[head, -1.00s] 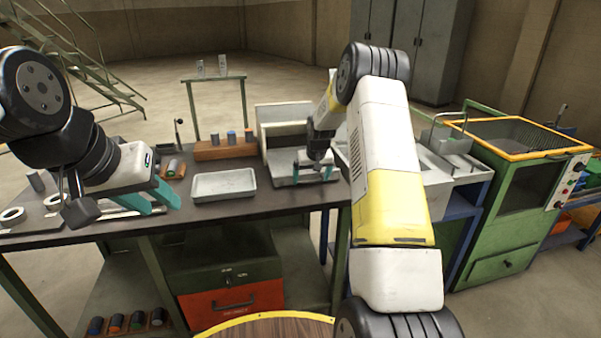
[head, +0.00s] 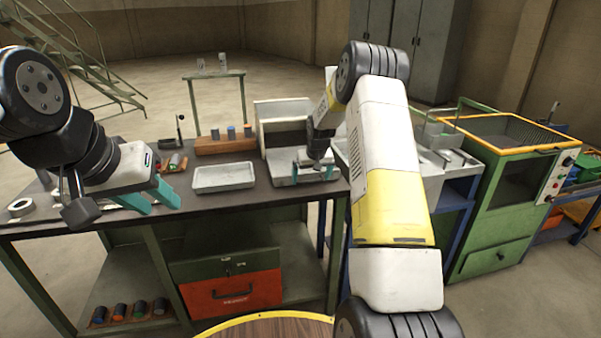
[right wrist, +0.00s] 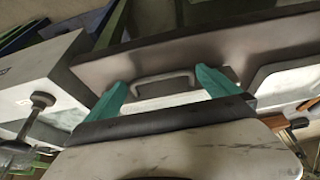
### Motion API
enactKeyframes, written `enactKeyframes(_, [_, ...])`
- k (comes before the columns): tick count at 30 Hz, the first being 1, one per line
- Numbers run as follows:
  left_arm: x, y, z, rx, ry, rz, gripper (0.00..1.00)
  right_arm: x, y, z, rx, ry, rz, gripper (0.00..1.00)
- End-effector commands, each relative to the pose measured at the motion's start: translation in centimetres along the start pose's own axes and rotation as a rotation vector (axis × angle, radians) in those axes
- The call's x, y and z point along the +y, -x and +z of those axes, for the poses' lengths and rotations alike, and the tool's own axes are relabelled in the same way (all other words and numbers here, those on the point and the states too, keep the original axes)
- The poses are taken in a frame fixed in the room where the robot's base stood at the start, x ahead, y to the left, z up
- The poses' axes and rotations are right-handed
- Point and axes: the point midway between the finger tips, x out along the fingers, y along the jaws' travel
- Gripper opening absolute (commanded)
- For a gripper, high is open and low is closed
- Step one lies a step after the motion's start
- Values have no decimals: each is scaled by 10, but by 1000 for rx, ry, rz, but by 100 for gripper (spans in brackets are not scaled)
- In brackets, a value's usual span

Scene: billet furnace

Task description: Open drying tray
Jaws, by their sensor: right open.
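A pale box-like unit (head: 284,112) stands on the workbench, with a low light tray part (head: 286,172) at its front, which I take to be the drying tray. My right gripper (head: 316,165) is at this part, partly hidden by its own arm in the head view. In the right wrist view, a grey bar handle (right wrist: 162,80) on a pale surface lies between the tips of its two teal fingers. The fingers are apart on either side of the handle and not closed on it. My left gripper (head: 153,198) is open and empty over the left bench.
A shallow grey tray (head: 224,177) lies left of the unit. Behind it is a wooden block (head: 225,144) with several cylinders. A green furnace (head: 500,200) with a yellow rim stands at right. A red drawer (head: 233,292) is below the bench.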

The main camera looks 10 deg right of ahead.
Motion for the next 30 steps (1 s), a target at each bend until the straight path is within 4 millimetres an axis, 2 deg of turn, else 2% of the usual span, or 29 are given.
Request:
enactKeyframes(13, [0, 0, 0, 0, 0, 0, 36, 0, 66, 0, 2, 0, 0, 100])
enactKeyframes(18, [0, 0, 0, 0, 0, 0, 36, 0, 76, 0, 0, 0, 0, 100])
enactKeyframes(27, [0, 0, 0, 0, 0, 0, 36, 0, 78, 0, 1, 0, 0, 100])
enactKeyframes(30, [0, 0, 0, 0, 0, 0, 36, -3, 94, 1, 9, -1, -3, 100])
